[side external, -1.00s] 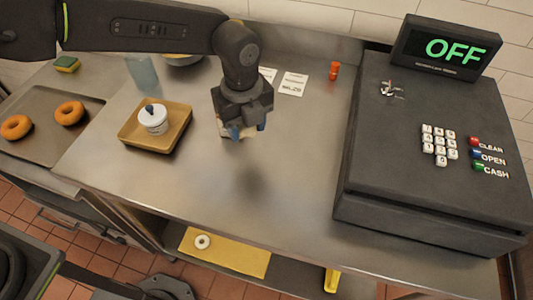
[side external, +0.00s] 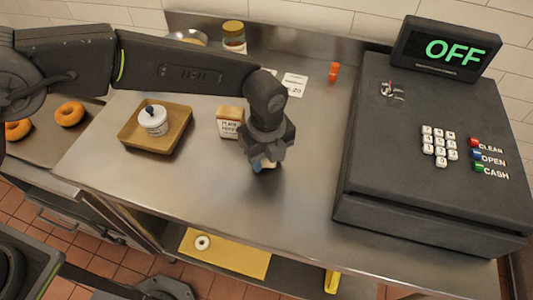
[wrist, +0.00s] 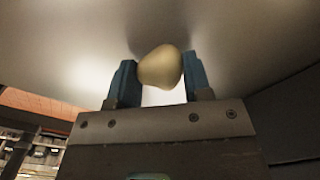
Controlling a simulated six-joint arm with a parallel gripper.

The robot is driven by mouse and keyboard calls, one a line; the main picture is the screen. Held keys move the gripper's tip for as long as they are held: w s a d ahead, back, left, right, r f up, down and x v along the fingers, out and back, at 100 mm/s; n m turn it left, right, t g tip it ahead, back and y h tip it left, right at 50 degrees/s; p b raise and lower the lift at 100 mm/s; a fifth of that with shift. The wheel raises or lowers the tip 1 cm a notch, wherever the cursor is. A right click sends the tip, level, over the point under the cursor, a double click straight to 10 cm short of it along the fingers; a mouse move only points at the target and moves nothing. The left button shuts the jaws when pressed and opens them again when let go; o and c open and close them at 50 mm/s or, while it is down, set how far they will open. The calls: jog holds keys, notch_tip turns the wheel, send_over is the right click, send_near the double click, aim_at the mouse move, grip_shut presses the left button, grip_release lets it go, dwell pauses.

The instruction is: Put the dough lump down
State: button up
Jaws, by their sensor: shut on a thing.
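The dough lump (wrist: 160,67) is pale and rounded and sits between the two blue fingertips in the wrist view. My gripper (wrist: 157,80) is shut on it. In the side external view my gripper (side external: 264,164) points down over the middle of the steel counter (side external: 215,185), and a small pale part of the lump shows at the fingertips. I cannot tell whether the lump touches the counter.
A small labelled carton (side external: 230,122) stands just left of my gripper. A wooden tray (side external: 130,133) with a white lidded pot (side external: 153,120) is farther left. A black cash register (side external: 400,150) stands at right. The counter's front is clear.

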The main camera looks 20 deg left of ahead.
jog(key=shift+f, duration=0.15)
jog(key=o, duration=0.9)
